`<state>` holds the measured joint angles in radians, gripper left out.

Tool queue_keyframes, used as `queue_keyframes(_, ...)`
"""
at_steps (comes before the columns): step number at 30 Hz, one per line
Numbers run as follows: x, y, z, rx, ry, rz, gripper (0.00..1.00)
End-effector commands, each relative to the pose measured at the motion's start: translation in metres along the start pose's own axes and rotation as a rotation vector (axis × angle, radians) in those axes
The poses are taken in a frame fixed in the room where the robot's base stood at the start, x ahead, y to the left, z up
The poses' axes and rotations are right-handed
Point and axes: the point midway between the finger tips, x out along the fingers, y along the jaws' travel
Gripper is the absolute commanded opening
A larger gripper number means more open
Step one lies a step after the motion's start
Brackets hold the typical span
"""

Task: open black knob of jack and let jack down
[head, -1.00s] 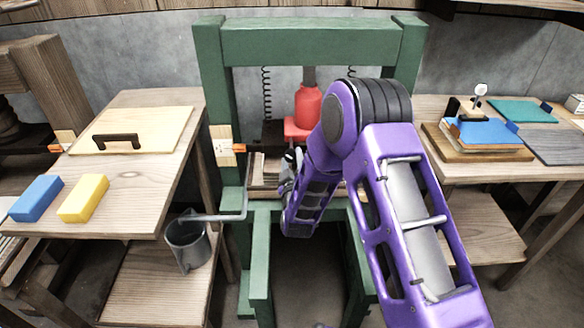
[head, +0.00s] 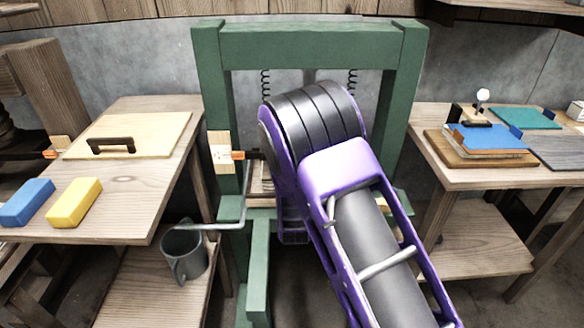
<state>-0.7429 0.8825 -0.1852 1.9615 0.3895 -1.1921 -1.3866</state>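The green press frame (head: 310,45) stands in the middle of the head view. My purple arm reaches into it and covers the red jack, so neither the jack nor its black knob shows now. Only the coil springs (head: 265,83) and a bit of the stacked boards (head: 262,178) under the jack's place show beside my arm. My gripper is hidden behind my own arm, so its opening and any contact cannot be seen.
A left table (head: 110,225) holds a board with a dark handle (head: 130,140), a blue block (head: 27,203) and a yellow block (head: 74,202). A right table (head: 470,178) holds boards and books.

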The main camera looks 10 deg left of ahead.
Motion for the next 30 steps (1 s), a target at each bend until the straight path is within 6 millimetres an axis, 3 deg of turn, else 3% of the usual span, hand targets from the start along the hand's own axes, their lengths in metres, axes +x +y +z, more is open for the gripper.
queue_keyframes(1, -0.0033, -0.0104, 0.0025, -0.013, -0.005, -0.023, 0.00)
queue_keyframes(16, -0.0034, -0.0109, 0.0019, -0.027, -0.005, -0.025, 0.00)
queue_keyframes(17, -0.0034, -0.0109, 0.0019, -0.027, -0.005, -0.025, 0.55)
queue_keyframes(21, -0.0032, -0.0102, 0.0017, -0.027, -0.004, -0.024, 0.80)
queue_keyframes(30, -0.0054, -0.0095, 0.0013, -0.026, -0.003, -0.023, 0.81)
